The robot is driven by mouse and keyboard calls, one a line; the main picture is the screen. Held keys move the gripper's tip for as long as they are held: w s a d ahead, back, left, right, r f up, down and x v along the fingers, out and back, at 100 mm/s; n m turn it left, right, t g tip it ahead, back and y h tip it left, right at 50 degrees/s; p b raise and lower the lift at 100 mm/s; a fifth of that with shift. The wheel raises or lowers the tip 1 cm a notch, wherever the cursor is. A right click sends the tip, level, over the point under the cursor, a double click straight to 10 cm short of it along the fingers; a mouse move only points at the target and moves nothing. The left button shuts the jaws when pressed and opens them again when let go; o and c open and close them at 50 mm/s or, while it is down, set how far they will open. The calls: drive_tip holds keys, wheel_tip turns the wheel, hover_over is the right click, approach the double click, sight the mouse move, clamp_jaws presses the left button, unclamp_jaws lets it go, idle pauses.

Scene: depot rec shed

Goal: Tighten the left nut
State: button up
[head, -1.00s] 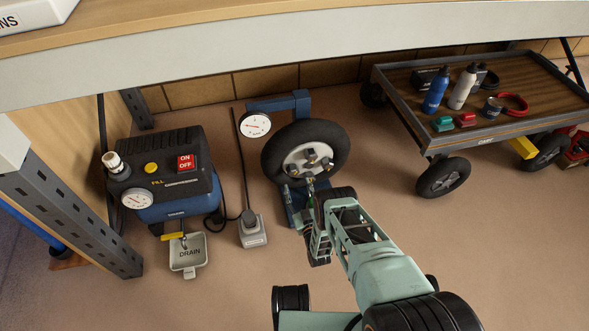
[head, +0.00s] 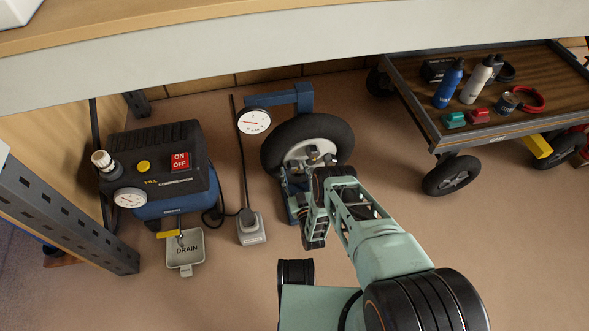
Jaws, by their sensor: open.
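A black-tyred wheel (head: 338,136) with a pale hub stands in a blue stand (head: 304,97). Dark nuts sit around the hub's centre. The left nut (head: 293,167) shows at the hub's lower left, partly crowded by my arm. Another nut (head: 313,152) shows near the top and one (head: 329,159) at the right; the lower part of the hub is hidden behind my wrist. My gripper (head: 309,181) is open, close in front of the lower hub. Its fingertips are mostly hidden, so I cannot tell whether they touch a nut.
A round gauge (head: 254,121) is on the stand's left. A blue compressor (head: 158,175) with a drain tray (head: 185,252) and a grey pedal-like box (head: 251,228) stand at the left. A cart (head: 437,125) with bottles stands at the right. A bench edge (head: 200,56) crosses above.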

drive_tip(key=shift+c, duration=0.4)
drive_tip(key=c, duration=1.1)
drive_tip(key=shift+m, duration=0.3)
drive_tip(key=m, duration=0.5)
drive_tip(key=shift+d, duration=0.15)
drive_tip(key=m, duration=0.5)
drive_tip(key=shift+w+m, duration=0.1)
drive_tip(key=shift+m, duration=0.2)
drive_tip(key=shift+d, duration=0.1)
drive_tip(key=o, duration=1.2)
